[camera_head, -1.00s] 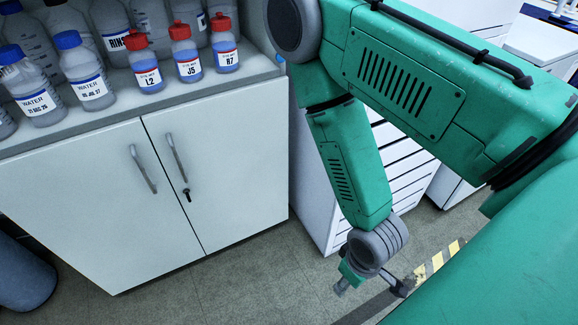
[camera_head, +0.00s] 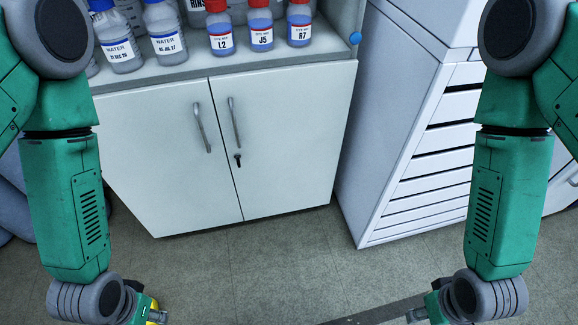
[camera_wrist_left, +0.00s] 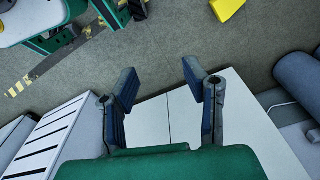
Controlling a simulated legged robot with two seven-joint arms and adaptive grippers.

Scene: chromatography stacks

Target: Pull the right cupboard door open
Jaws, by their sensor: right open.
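The right cupboard door (camera_head: 290,135) is white and stands shut beside the left door (camera_head: 155,155). Its bar handle (camera_head: 233,122) is near the seam, with a dark lock and key (camera_head: 238,160) below it. My left gripper (camera_head: 150,314) is at the bottom left, low and apart from the cupboard. The left wrist view shows its two dark fingers (camera_wrist_left: 160,78) spread with nothing between them, and white cupboard panels beyond. My right gripper (camera_head: 418,314) is at the bottom right, open, apart from the door and partly cut off by the frame edge.
Bottles with blue caps (camera_head: 165,35) and red caps (camera_head: 260,25) stand on the shelf above the doors. A white slatted cabinet (camera_head: 425,165) stands right of the cupboard. The floor (camera_head: 285,265) in front of the doors is clear.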

